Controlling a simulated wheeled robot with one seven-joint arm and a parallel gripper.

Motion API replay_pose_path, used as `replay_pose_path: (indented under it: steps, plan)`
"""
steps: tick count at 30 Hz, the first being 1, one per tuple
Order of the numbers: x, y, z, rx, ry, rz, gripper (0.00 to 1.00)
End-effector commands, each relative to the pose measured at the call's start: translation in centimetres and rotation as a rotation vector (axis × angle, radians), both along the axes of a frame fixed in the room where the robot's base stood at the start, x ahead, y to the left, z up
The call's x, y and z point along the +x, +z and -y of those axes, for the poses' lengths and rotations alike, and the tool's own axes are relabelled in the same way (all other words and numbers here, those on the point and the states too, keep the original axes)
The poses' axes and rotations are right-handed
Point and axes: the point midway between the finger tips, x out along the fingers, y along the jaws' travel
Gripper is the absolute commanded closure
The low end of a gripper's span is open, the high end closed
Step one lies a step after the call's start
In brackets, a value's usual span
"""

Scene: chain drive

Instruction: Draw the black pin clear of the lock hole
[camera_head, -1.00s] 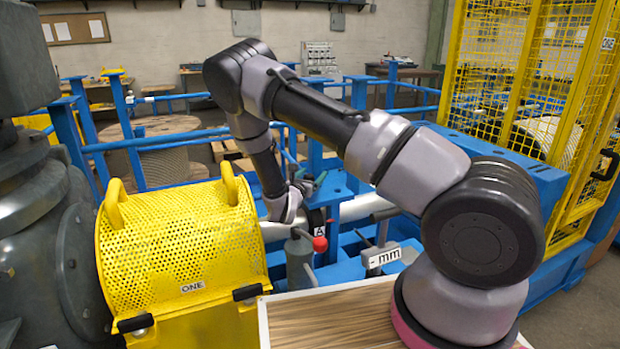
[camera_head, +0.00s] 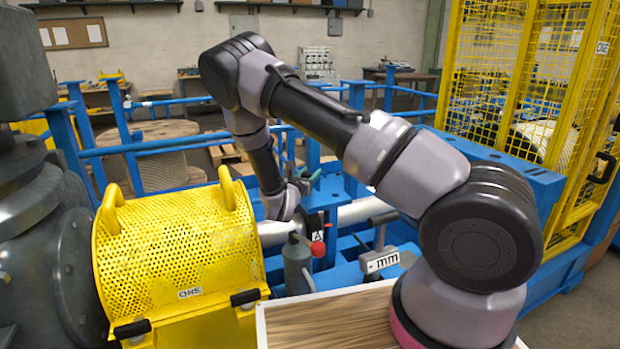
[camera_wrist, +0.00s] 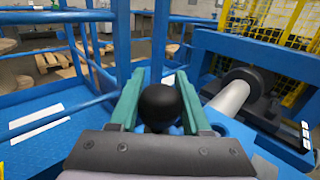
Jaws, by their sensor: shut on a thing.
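The black pin shows in the wrist view as a round black knob (camera_wrist: 160,105) between the two green fingers of my gripper (camera_wrist: 159,76). My gripper is shut on this knob. The pin's shank below the knob is hidden, and so is the lock hole. In the head view my gripper (camera_head: 308,182) is small, beyond the yellow guard and above the blue frame; the pin cannot be made out there. I cannot tell whether the pin is in the hole or clear of it.
A yellow perforated guard (camera_head: 180,245) stands at left. A pale shaft (camera_head: 362,210) runs close to my gripper and shows at right in the wrist view (camera_wrist: 230,98). Blue rails (camera_head: 150,145) lie behind.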

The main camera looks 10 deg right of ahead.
Motion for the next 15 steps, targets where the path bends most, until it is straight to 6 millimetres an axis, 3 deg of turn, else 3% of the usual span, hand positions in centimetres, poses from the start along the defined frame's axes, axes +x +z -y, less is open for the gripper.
replay_pose_path:
  steps: [15]
  plan:
    - [0.0, 2.7, 0.0, 0.000, 0.000, 0.001, 1.00]
